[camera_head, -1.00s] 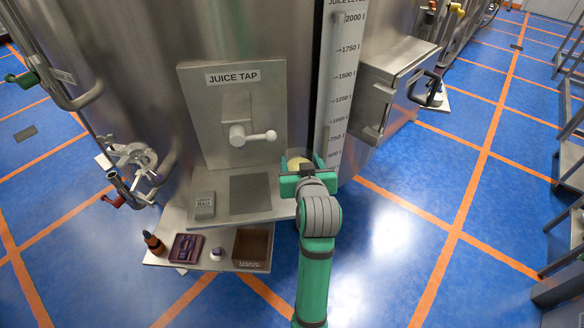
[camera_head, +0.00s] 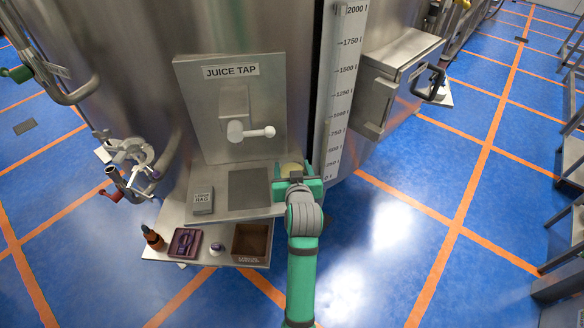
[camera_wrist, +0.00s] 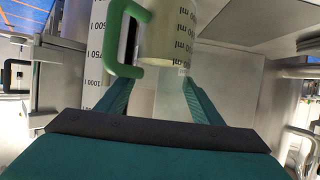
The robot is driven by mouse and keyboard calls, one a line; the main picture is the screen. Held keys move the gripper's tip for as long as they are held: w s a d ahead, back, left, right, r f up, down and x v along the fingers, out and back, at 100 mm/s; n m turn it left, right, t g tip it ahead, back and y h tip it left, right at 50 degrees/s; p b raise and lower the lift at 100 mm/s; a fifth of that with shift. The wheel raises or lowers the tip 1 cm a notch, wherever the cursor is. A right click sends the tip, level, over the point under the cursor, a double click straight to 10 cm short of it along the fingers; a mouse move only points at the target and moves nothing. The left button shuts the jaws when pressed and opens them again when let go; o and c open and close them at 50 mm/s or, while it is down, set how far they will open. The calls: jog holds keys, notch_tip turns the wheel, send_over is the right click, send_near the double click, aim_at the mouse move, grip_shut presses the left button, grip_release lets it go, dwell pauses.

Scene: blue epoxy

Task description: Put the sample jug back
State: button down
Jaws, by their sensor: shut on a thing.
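My gripper (camera_head: 297,182) is at the right end of the tap shelf (camera_head: 222,212). It is shut on the sample jug, whose pale rim (camera_head: 291,168) shows just behind it in the head view. In the wrist view the jug (camera_wrist: 172,35) has ml markings and a green handle (camera_wrist: 126,38), and stands between the two green fingers. My gripper hides most of the jug in the head view, so I cannot tell whether its base touches the shelf. A dark square pad (camera_head: 249,188) lies on the shelf left of the gripper, under the juice tap (camera_head: 240,131).
A lower shelf holds a brown bottle (camera_head: 153,239), a purple tray (camera_head: 184,243), a small white item (camera_head: 217,249) and a brown bin (camera_head: 251,242). A metal box (camera_head: 392,85) juts out at right.

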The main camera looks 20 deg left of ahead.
jog(key=shift+f, duration=0.1)
jog(key=c, duration=0.5)
grip_release()
jog(key=shift+c, duration=0.2)
